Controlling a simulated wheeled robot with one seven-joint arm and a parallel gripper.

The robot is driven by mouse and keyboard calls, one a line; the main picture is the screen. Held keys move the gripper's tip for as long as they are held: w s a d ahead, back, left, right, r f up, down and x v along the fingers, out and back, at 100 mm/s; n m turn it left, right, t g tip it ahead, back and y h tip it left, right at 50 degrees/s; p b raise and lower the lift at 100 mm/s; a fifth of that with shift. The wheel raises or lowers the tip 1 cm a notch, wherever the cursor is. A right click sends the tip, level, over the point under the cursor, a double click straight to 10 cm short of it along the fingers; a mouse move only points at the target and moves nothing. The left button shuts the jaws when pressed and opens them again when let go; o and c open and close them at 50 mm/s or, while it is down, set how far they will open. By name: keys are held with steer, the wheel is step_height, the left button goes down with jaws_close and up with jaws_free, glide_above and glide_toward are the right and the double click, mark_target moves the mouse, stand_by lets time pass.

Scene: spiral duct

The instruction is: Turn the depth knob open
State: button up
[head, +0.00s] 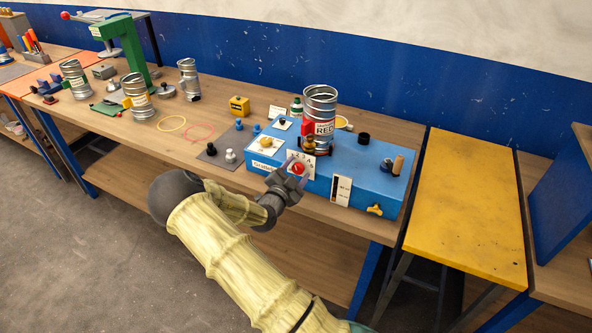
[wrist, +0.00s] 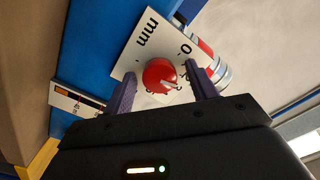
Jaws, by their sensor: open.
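The depth knob is a round red knob (head: 298,168) with a pale pointer mark, on a white dial plate (head: 306,156) on the blue box (head: 345,165). In the wrist view the red knob (wrist: 160,76) sits on the white plate (wrist: 146,44), which is printed "mm" and "0"; some markings are hidden. My gripper (head: 294,178) is at the front of the box, close to the knob. In the wrist view its two purple fingers (wrist: 161,88) are open, one on each side of the knob, with a visible gap to each.
A metal duct piece labelled RED (head: 319,105) stands on the box behind the knob. A yellow wing knob (head: 375,209) is on the box front at right. A grey plate (head: 220,158) with small knobs lies left of the box. A yellow table (head: 468,200) stands at right.

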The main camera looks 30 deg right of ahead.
steer(key=c, duration=1)
